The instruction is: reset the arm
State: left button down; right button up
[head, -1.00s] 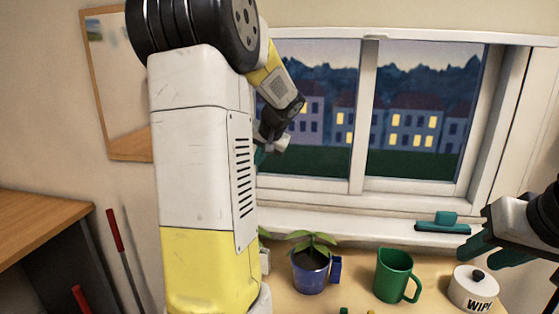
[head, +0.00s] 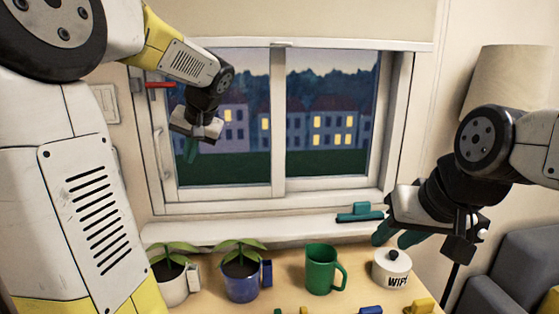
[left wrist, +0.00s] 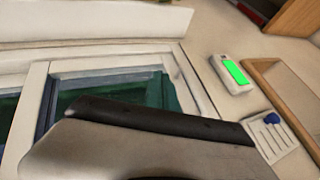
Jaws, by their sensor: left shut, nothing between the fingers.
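My left arm comes in from the left in the head view, with its white and yellow links large in front. My left gripper (head: 190,150) hangs in front of the left window pane, pointing down, with its teal fingers together and nothing held. My right gripper (head: 397,238) is at the right, above the white lidded pot (head: 391,270). Its two teal fingers are apart and empty, pointing down and left. In the left wrist view, a grey-white body with a dark edge fills the lower middle, and the left fingertips cannot be made out.
The wooden worktop (head: 285,290) holds two potted plants (head: 241,270), a green mug (head: 321,268) and small coloured parts at the front edge. A teal squeegee-like thing (head: 360,213) lies on the sill. A white device with a green screen (left wrist: 232,73) is on the wall.

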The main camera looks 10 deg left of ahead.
pick_arm(q)
jog(key=s+d+f+m+t+h, duration=0.1)
jog(key=s+d+f+h, duration=0.2)
jog(key=s+d, duration=0.5)
jog(key=s+d+f+m+h, duration=0.1)
jog(key=s+d+f+h, duration=0.2)
jog(key=s+d, duration=0.6)
jog(key=s+h, duration=0.1)
jog(key=s, duration=0.3)
jog(key=shift+f+t+h, duration=0.15)
jog(key=shift+t+h, duration=0.15)
jog(key=shift+t, duration=0.1)
jog(key=shift+d, duration=0.1)
